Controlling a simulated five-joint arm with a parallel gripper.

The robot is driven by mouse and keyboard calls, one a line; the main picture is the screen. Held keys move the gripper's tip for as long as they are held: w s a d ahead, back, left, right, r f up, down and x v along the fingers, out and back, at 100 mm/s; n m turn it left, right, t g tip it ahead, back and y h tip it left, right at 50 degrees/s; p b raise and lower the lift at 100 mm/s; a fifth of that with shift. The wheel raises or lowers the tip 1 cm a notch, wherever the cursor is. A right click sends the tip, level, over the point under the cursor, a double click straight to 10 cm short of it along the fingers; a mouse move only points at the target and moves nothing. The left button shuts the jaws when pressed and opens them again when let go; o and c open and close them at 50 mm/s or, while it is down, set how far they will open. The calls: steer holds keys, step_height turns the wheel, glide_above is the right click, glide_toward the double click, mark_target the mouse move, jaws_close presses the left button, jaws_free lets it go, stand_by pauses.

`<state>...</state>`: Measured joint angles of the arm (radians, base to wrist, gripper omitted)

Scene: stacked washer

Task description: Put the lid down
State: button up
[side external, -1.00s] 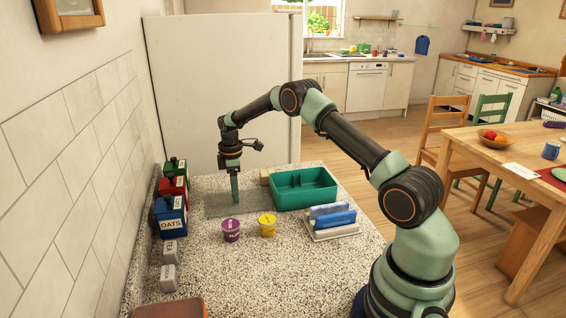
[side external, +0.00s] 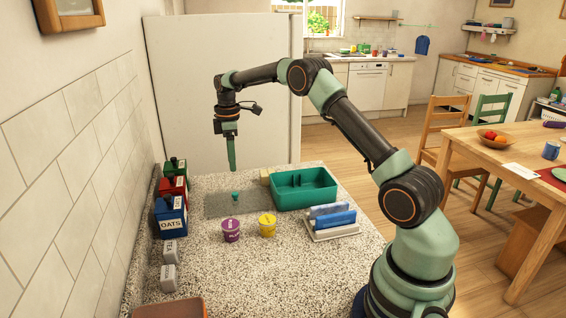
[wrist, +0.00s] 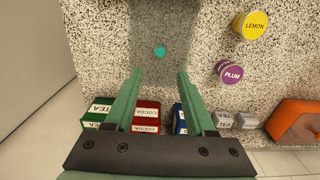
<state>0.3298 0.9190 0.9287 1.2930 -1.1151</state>
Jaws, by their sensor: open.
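The lid (side external: 255,204) is a see-through grey rectangular sheet with a small teal knob (side external: 235,196) standing in its middle. It lies flat on the speckled counter, left of an open green bin (side external: 318,189). In the wrist view the lid (wrist: 190,30) and its round knob (wrist: 160,51) show just ahead of my fingertips. My gripper (side external: 231,169) points down above the knob, clear of it. In the wrist view my gripper (wrist: 160,71) is open, with nothing between its two green fingers.
Purple plum (side external: 231,231) and yellow lemon (side external: 267,225) tubs stand in front of the lid. Labelled tins, such as the blue oats tin (side external: 171,216), line the wall at left. A rack (side external: 333,233) holding blue items stands at right. The front counter is mostly clear.

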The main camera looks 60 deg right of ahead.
steer(key=s+a+r+m+t, duration=0.1)
steer(key=s+a+r+m, duration=0.1)
steer(key=s+a+r, duration=0.4)
steer(key=s+a+r+m+t, duration=0.2)
steer(key=a+r, duration=0.2)
steer(key=r, duration=0.4)
steer(key=s+a+f+m+t, duration=0.1)
steer(key=s+a, duration=0.3)
steer(key=s, duration=0.4)
steer(key=s+a+f+m+t, duration=0.1)
steer(key=s+a+m, duration=0.3)
steer(key=s, duration=0.4)
steer(key=shift+t, duration=0.3)
